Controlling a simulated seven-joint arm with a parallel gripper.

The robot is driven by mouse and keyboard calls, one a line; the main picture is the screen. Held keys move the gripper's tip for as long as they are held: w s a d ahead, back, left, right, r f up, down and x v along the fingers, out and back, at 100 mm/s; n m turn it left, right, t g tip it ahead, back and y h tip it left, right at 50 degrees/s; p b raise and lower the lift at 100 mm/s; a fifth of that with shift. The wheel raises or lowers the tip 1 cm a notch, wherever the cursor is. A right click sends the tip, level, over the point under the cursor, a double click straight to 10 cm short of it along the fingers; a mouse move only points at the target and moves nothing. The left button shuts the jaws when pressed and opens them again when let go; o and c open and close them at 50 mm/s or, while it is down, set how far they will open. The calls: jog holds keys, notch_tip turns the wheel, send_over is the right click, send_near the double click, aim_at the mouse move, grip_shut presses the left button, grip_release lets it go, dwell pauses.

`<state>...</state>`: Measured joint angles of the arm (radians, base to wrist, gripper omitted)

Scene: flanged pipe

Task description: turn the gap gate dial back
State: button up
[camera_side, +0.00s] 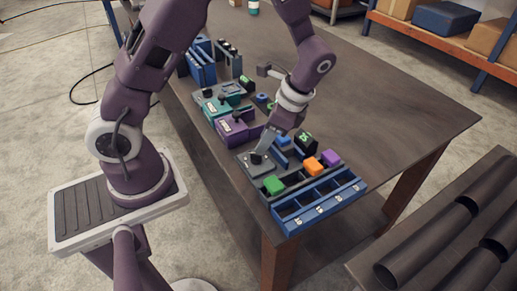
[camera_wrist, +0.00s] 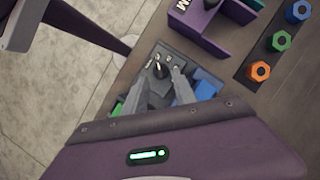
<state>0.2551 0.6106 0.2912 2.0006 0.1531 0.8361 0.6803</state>
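A grey block with a black round dial (camera_side: 257,158) sits near the table's front edge. I take this to be the gap gate dial; no label on it is readable. In the wrist view the dial (camera_wrist: 160,70) has a pale pointer mark and lies between and just beyond my fingertips. My gripper (camera_wrist: 163,76) reaches down at a slant over the block. Its two grey fingers stand apart, and I cannot tell whether either touches the dial. In the side view my gripper (camera_side: 264,149) hides part of the block.
A purple fixture (camera_side: 238,131) and a teal fixture (camera_side: 217,106) stand farther back. Coloured hex nuts (camera_wrist: 279,41) lie right. The table's right side is clear.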

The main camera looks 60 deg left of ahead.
aim_at(256, 157)
jog(key=x, duration=0.4)
jog(key=shift+s+a+f, duration=0.1)
jog(key=shift+f, duration=0.15)
grip_shut()
jog(key=shift+n, duration=0.3)
jog(key=n+h, duration=0.1)
jog(key=n, duration=0.2)
jog(key=shift+a+n+g, duration=0.1)
jog(key=shift+n+g, duration=0.3)
jog(key=shift+a+n+h, duration=0.1)
jog(key=shift+n+h, duration=1)
jog(key=shift+n, duration=1.1)
grip_release()
